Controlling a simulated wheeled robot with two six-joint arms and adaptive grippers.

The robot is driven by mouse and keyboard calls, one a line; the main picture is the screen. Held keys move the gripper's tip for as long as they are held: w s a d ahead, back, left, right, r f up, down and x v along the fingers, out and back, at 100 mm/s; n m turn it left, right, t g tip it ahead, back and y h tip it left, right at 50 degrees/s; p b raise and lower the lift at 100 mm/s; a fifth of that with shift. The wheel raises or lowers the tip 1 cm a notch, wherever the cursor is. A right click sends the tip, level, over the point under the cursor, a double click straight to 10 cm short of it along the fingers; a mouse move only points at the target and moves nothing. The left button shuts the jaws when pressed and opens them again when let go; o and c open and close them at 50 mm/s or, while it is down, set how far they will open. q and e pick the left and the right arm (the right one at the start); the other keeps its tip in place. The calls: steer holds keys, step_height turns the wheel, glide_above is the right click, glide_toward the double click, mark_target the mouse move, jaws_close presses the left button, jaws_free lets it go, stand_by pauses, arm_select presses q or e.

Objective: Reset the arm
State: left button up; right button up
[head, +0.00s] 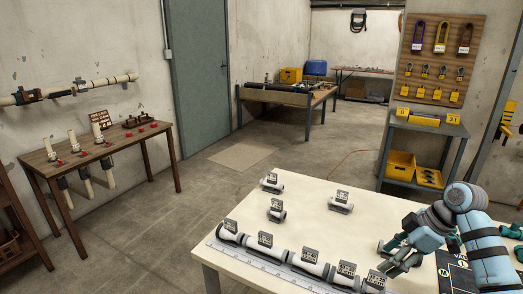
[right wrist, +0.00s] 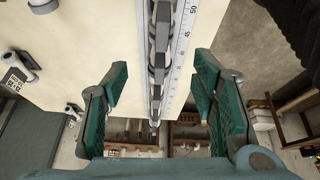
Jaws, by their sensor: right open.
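My right gripper (head: 390,257) is over the right part of the white table (head: 300,205) in the head view. In the right wrist view its two green fingers (right wrist: 160,95) stand wide apart with nothing between them. Below and beyond them runs a row of labelled pipe pieces (head: 265,242) along a metal ruler (head: 270,264) at the table's front edge. The row also shows in the right wrist view (right wrist: 161,50). I cannot tell in the head view whether the fingers touch the pieces. My left gripper is not in view.
Loose labelled pipe pieces (head: 341,203) lie farther back on the table. A dark board (head: 455,272) lies at the right, beside my arm. A wooden bench with pipes (head: 115,150) stands at the left wall. A padlock board (head: 440,60) hangs at the back right. The table's middle is clear.

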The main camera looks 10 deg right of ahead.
steer(key=w+a+n+t+y, duration=0.4)
steer(key=w+a, duration=0.1)
steer(key=a, duration=0.6)
steer(key=a+r+t+y, duration=0.4)
steer(key=a+r+t, duration=0.4)
steer(key=r+t, duration=0.25)
steer(key=s+d+f+m+g+h, duration=0.3)
steer(key=s+d+f+m+h, duration=0.6)
steer(key=d+f+m+h, duration=0.6)
steer(key=s+a+f+g+y, duration=0.1)
steer(key=s+a+f+g, duration=0.35)
steer(key=s, duration=0.35)
steer(key=s+a+f+g, duration=0.3)
steer(key=s+f, duration=0.3)
steer(key=s, duration=0.1)
steer(key=s+a+f+g+y, duration=0.1)
steer(key=s+a+f+g, duration=0.35)
steer(key=s, duration=0.35)
steer(key=s+x, duration=0.2)
steer(key=x, duration=0.6)
steer(key=s+d+f+x, duration=0.1)
steer(key=s+x, duration=0.1)
steer(key=x, duration=0.7)
steer(key=s+f+g, duration=0.1)
steer(key=s+f, duration=1.3)
steer(key=shift+s+d+f, duration=0.15)
steer(key=shift+s+d, duration=0.15)
steer(key=shift+d, duration=0.1)
